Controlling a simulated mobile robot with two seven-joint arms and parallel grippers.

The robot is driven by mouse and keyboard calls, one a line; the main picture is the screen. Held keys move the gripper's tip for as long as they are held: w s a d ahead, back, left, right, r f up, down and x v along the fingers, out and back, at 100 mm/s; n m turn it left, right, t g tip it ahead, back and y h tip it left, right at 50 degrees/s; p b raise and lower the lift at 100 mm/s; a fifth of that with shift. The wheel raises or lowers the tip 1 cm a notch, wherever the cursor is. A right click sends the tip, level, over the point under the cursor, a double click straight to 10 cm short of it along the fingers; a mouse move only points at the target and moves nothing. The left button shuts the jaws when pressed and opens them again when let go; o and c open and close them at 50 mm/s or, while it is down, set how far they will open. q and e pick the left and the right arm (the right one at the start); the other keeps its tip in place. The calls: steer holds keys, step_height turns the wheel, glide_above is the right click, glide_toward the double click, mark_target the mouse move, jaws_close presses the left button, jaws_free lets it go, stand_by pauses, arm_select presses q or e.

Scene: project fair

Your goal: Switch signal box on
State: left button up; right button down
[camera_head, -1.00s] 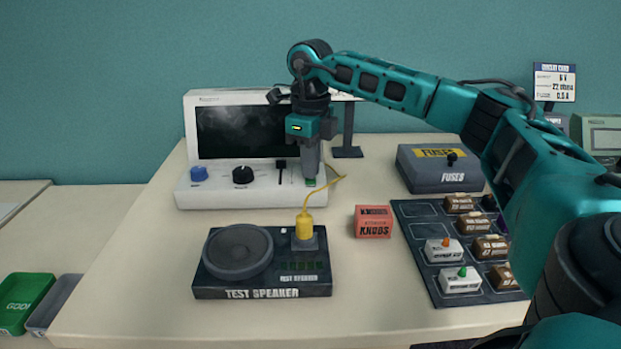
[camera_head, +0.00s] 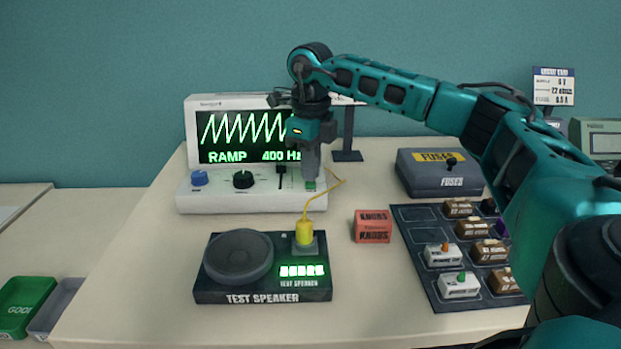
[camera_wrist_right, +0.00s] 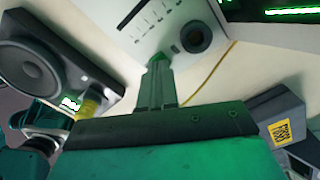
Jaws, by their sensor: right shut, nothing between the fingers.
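The signal box (camera_head: 222,203) is a white console with a blue knob, a black knob and a slider on its front panel. Its screen (camera_head: 240,137) is lit and shows a green ramp wave with "RAMP" and "400 Hz". My right gripper (camera_head: 311,182) is shut and empty, its tips at the green button (camera_head: 311,186) on the panel's right end. In the right wrist view the closed fingers (camera_wrist_right: 158,62) meet the panel (camera_wrist_right: 140,25) at the green button, beside a round dark socket (camera_wrist_right: 195,37). My left gripper is not in view.
A test speaker (camera_head: 215,290) with a lit green display and yellow plug (camera_head: 304,233) stands in front; a yellow cable runs to the box. A red knobs box (camera_head: 373,228), a fuses case (camera_head: 440,178) and a parts mat (camera_head: 418,215) lie right. Bare table lies front centre.

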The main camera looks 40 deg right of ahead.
mark_target(311, 184)
steer(key=shift+r+p, duration=0.3)
steer(key=shift+r, duration=0.35)
step_height(311, 184, up, 2)
steer(key=shift+p, duration=0.95)
step_height(311, 184, up, 2)
steer(key=shift+p, duration=0.95)
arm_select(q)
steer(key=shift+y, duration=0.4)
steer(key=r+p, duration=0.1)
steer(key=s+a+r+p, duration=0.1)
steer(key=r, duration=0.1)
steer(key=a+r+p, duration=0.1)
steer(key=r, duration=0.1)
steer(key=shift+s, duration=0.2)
arm_select(e)
step_height(311, 184, up, 4)
steer(key=shift+f, duration=0.2)
